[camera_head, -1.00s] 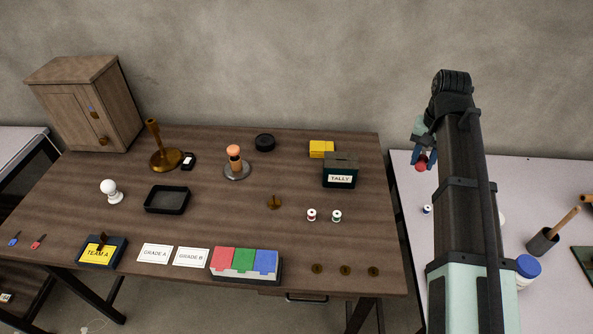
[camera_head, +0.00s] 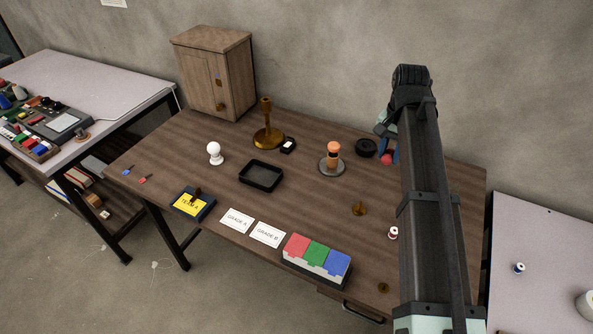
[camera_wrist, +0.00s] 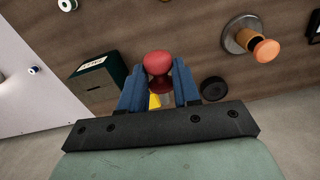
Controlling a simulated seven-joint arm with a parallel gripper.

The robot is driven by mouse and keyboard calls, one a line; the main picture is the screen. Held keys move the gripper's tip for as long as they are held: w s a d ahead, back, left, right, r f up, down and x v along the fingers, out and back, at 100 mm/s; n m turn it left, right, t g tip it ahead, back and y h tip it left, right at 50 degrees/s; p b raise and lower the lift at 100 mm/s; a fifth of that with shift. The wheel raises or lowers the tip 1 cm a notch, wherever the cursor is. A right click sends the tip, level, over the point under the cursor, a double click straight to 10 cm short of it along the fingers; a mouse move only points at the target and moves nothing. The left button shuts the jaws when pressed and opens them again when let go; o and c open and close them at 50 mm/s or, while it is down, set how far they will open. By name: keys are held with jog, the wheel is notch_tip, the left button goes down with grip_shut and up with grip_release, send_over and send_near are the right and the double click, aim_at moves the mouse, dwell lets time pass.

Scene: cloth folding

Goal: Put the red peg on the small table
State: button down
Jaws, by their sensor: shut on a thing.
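The red peg (camera_head: 387,159) shows in the head view as a small round red knob below my gripper (camera_head: 388,146), over the back right of the wooden table (camera_head: 330,215). My arm partly covers the gripper there. In the wrist view the peg (camera_wrist: 158,64) has a rounded red head, and it sits between the two blue fingers of my gripper (camera_wrist: 159,77), which are shut on it. The peg is held above the table. I cannot tell from these views which table is the small one; a light-topped table (camera_head: 90,85) stands at the left and another (camera_head: 545,235) at the right.
An orange-topped peg on a round base (camera_head: 332,160), a black round lid (camera_head: 366,148) and a brass stand (camera_head: 267,132) are near the gripper. A dark tally box (camera_wrist: 100,80) shows in the wrist view. The left table carries a crowded set of items (camera_head: 45,120).

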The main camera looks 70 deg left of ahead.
jog(key=s+a+n, duration=0.1)
jog(key=s+a, duration=0.4)
jog(key=s, duration=0.3)
jog(key=s+a, duration=0.5)
jog(key=s, duration=0.3)
send_over(314, 187)
notch_tip(314, 187, down, 4)
jog(key=shift+f, duration=5.7)
jog(key=shift+f, duration=0.15)
jog(key=c, duration=0.8)
grip_release()
notch_tip(314, 187, up, 12)
jog(key=shift+f, duration=0.1)
jog(key=shift+o, duration=0.5)
jog(key=shift+r, duration=0.3)
